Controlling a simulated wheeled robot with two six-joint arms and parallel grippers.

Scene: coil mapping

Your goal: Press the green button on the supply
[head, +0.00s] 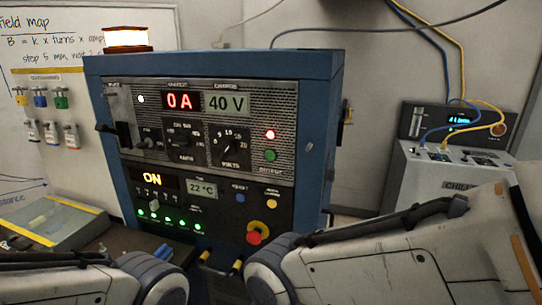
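The supply (322,110) is a blue cabinet in the middle of the head view. Its upper panel shows a red "0 A" display (183,101) and a "40 V" display (227,103). The green button (270,155) sits at the right of this panel, just below a lit red lamp or button (269,134) and above the word "OUTPUT". Nothing covers the green button. My two arms come in low from the left and right, below the panel. I cannot make out either gripper's fingers, and nothing of mine touches the button.
The lower panel has an "ON" display (152,180), a row of green lamps and a red emergency knob (254,237). An amber beacon (127,38) is lit on top. A grey instrument (440,185) with blue and yellow cables stands at right. A whiteboard (90,22) is behind at left.

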